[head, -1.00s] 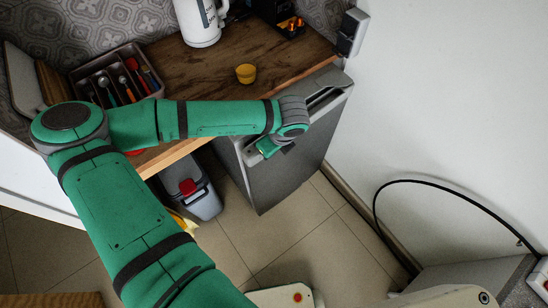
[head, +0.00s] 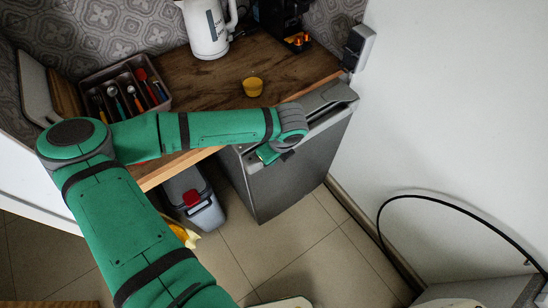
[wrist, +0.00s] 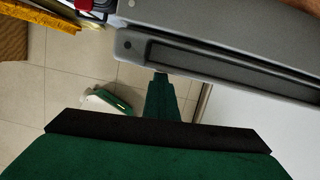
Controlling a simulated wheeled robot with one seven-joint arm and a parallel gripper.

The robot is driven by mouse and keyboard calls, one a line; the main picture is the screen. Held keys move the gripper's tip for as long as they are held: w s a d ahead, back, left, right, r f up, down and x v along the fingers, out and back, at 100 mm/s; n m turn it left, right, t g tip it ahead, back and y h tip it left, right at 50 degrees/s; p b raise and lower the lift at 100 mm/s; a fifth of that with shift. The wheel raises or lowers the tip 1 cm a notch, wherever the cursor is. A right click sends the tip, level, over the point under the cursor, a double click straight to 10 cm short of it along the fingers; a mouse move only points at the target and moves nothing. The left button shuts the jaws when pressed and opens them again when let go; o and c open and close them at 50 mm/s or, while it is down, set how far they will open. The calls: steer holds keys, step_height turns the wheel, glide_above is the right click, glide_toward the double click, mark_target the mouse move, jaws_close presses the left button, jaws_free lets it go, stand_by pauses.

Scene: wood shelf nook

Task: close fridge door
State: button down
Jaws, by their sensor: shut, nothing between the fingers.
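The grey fridge door (head: 297,178) stands under the wooden counter at the right. Its front runs almost parallel to the counter edge. I cannot tell from the head view whether a small gap is left behind it. In the wrist view the door's top edge and long recessed grip (wrist: 225,62) cross the upper right. My gripper (head: 267,154) is shut and empty, at the upper left part of the door front. In the wrist view its narrow tip (wrist: 161,80) reaches the door's edge. It looks in contact, but the contact point is hidden.
A grey bin with a red latch (head: 192,200) stands left of the door. On the counter (head: 205,85) are a cutlery tray (head: 125,92), white kettle (head: 207,28) and yellow cup (head: 252,87). A white wall is at the right.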

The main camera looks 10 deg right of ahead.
steer(key=v, duration=1)
steer(key=shift+s, duration=0.15)
